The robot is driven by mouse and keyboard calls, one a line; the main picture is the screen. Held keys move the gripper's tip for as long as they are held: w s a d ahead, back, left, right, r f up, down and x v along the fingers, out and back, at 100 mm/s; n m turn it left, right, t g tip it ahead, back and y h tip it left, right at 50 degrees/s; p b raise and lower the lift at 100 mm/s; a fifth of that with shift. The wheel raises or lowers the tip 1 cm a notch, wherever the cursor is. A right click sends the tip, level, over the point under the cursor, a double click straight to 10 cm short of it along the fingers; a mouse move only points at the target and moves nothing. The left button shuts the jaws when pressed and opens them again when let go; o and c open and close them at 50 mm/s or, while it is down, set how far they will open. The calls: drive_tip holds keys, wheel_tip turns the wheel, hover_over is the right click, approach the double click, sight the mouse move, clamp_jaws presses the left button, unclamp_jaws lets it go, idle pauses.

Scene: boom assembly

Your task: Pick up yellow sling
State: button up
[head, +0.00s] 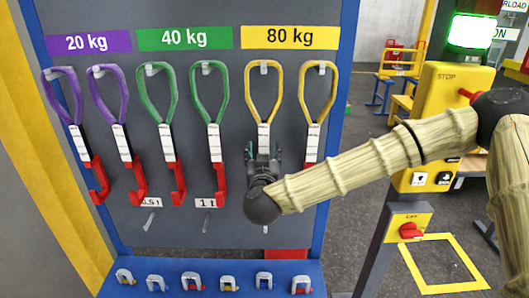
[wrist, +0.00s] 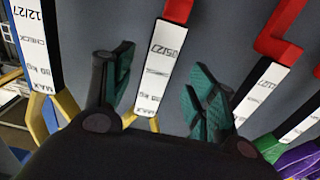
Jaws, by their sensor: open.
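Two yellow slings hang side by side on the rack board under the "80 kg" sign, the left yellow sling (head: 248,92) and the right yellow sling (head: 333,92). Each has a white label strip below its loop. My gripper (head: 263,158) is in front of the lower label of the left one and hides its lower end. In the wrist view my gripper (wrist: 158,88) has its fingers spread apart, with the left sling's white label (wrist: 158,62) showing between them. Its yellow loop shows only a little, lower down. I cannot tell whether the fingers reach around the strap.
Green slings (head: 140,92) and purple slings (head: 48,90) with red hooks hang to the left. A blue shelf (head: 240,280) with several shackles is below. A yellow control box (head: 440,110) stands right, close to my arm.

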sight(264, 147)
drive_tip(key=shift+w+d+p, duration=0.1)
drive_tip(key=shift+w+p, duration=0.75)
drive_tip(key=shift+w, duration=1.25)
clamp_jaws()
